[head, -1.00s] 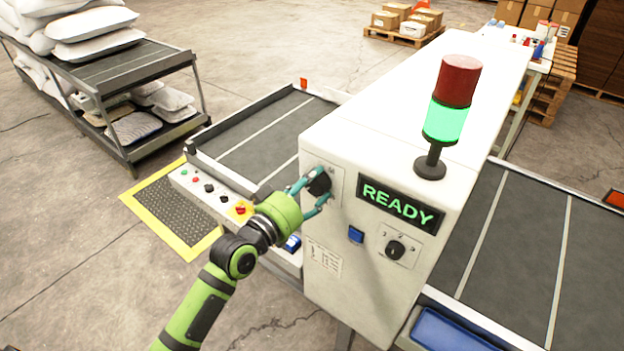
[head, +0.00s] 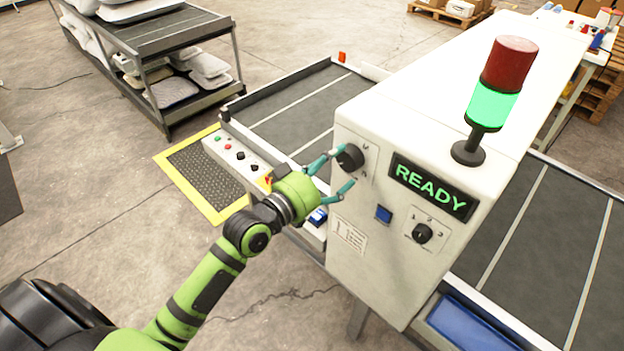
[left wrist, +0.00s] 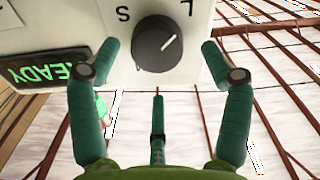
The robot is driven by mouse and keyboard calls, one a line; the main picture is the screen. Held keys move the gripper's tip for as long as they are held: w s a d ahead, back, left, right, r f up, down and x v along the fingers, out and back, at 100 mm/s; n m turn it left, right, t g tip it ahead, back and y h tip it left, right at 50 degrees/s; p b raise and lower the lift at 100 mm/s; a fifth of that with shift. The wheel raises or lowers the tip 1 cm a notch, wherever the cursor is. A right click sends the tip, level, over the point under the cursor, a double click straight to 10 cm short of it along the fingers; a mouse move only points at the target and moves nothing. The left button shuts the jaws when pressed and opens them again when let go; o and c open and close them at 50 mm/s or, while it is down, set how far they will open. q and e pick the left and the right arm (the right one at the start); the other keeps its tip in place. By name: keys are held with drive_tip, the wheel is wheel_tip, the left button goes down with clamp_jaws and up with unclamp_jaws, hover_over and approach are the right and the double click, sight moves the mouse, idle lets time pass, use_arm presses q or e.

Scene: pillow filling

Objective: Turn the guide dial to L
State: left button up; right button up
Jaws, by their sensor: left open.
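The guide dial (head: 350,157) is a round black knob on the machine's white front panel, left of the green READY display. In the left wrist view the dial (left wrist: 155,43) appears upside down, with S and L printed beside it. Its white pointer line slants up and right, towards the L. Any other mark is out of that view. My left gripper (head: 337,172) is open in front of the dial. In the left wrist view its teal fingers (left wrist: 158,62) stand on either side of the dial, with gaps between them and it. My right gripper is not in view.
A smaller numbered knob (head: 422,233) and a blue button (head: 384,214) sit on the same panel. A control strip with several buttons (head: 240,156) is left of my gripper. A red and green signal tower (head: 494,95) stands on top. A pillow rack (head: 170,50) is further left.

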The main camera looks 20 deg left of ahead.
use_arm(q)
drive_tip(key=v, duration=0.8)
drive_tip(key=shift+s+a, duration=0.2)
drive_tip(key=shift+s, duration=0.1)
drive_tip(key=shift+r, duration=0.15)
drive_tip(key=s+a+f+g+y+b, duration=0.2)
drive_tip(key=f, duration=1.1)
drive_tip(key=s+a+f+g+y+b, duration=0.1)
drive_tip(key=s+a+f+g, duration=0.15)
drive_tip(key=f, duration=1.05)
drive_tip(key=s+a+f+g+y+b, duration=0.1)
drive_tip(key=f+g+y+b, duration=0.1)
drive_tip(key=f, duration=1.1)
drive_tip(key=s+f+g+b, duration=0.2)
drive_tip(key=s+f+g, duration=0.2)
drive_tip(key=s+f, duration=0.95)
drive_tip(key=s+d+f+m+g+b, duration=0.1)
drive_tip(key=s+d+f+g, duration=0.1)
drive_tip(key=s+f, duration=0.4)
drive_tip(key=s+d+f+m+g+y, duration=0.1)
drive_tip(key=s+f, duration=0.5)
drive_tip(key=s, duration=0.6)
drive_tip(key=shift+d+f+m+g+b, duration=0.4)
drive_tip(key=shift+m+g, duration=0.2)
drive_tip(key=shift+g, duration=0.65)
